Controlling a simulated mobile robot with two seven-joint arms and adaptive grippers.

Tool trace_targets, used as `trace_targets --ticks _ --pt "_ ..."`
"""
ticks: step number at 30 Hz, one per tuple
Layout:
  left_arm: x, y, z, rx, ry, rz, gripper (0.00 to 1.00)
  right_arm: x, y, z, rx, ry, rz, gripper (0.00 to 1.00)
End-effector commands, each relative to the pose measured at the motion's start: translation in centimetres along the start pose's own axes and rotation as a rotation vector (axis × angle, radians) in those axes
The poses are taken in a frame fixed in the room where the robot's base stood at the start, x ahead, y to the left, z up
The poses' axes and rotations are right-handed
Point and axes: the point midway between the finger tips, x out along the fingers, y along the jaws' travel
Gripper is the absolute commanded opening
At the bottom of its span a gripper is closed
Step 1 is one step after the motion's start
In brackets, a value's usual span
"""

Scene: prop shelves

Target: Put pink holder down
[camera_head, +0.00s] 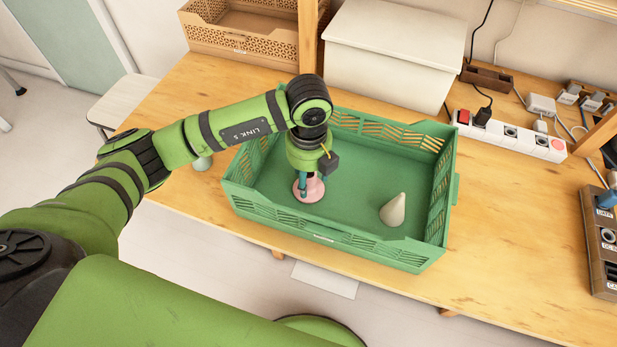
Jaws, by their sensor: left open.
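The pink holder (314,190) stands on the floor of the green crate (320,236), in its left part near the front wall. My left gripper (303,186) points down into the crate right at the holder. Its jaws are open, and the wrist above hides part of them. I cannot tell whether the fingers touch the holder. My right gripper is not in view.
A pale cone (394,211) stands in the right part of the crate. A white box (392,55) and a brown perforated crate (240,38) are behind. A power strip (510,134) lies to the right. The wooden table (500,220) is bare right of the crate.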

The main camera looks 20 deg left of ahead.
Motion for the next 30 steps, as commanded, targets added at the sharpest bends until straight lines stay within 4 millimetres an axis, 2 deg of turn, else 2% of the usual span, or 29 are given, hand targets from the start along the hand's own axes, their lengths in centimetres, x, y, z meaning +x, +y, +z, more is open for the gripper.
trace_targets --ticks 9,15,20,30 --pt "-6.8 -0.1 0.1 0.000 -0.005 -0.004 0.56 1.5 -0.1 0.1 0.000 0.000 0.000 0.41" --pt "-9.7 0.0 0.1 0.000 -0.003 -0.001 0.56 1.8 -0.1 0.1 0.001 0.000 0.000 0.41" --pt "-10.5 0.0 0.0 0.000 0.000 0.000 0.56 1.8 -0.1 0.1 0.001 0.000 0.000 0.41" --pt "-10.5 0.0 0.0 -0.001 0.000 0.000 0.56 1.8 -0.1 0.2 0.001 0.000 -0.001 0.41"
